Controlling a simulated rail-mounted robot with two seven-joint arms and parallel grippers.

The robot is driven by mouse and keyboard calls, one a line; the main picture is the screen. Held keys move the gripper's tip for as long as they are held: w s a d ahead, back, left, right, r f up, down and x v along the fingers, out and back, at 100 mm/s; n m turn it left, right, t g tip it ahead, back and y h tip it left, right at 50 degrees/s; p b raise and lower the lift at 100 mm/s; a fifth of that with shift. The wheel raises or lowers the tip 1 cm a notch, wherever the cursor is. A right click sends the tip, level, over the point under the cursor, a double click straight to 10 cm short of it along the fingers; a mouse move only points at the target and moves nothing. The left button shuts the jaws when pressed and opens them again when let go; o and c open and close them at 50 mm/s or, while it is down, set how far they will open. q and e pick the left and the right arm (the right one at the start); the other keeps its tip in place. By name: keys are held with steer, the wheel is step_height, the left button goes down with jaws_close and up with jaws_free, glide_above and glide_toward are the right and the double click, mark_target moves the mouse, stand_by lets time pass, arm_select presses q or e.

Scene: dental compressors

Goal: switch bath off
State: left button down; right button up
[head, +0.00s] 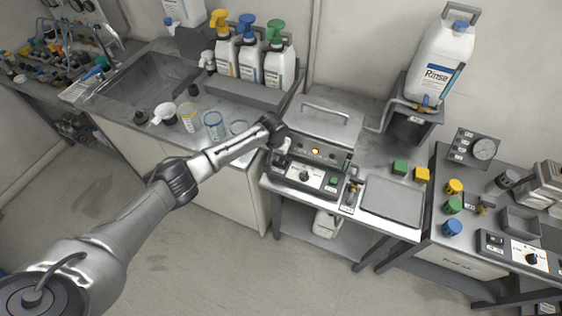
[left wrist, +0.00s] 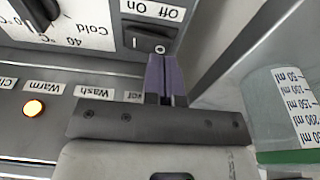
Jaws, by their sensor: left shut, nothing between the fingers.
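The bath (head: 318,118) is a grey metal box with a closed, handled lid on the bench in the head view. Its control panel (head: 306,174) carries a dial and a switch. In the left wrist view, upside down, a black rocker switch (left wrist: 150,37) sits under the labels Off and On, beside the dial (left wrist: 40,10). An orange lamp (left wrist: 33,108) marked Warm is lit. My left gripper (head: 284,147) is shut and empty at the panel's left end. Its purple fingertips (left wrist: 167,60) overlap the switch's edge; contact cannot be told. My right gripper is not in view.
A green-banded beaker (left wrist: 285,115) stands close beside my left gripper. A Rinse container (head: 440,65) sits on a raised stand to the right. A flat grey plate (head: 392,200) lies right of the bath.

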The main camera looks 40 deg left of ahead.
arm_select(q)
steer(key=shift+f+b, duration=0.4)
steer(key=shift+f, duration=0.55)
steer(key=shift+r, duration=0.15)
stand_by(0.3)
step_height(320, 180, up, 7)
steer(key=p, duration=0.8)
stand_by(0.6)
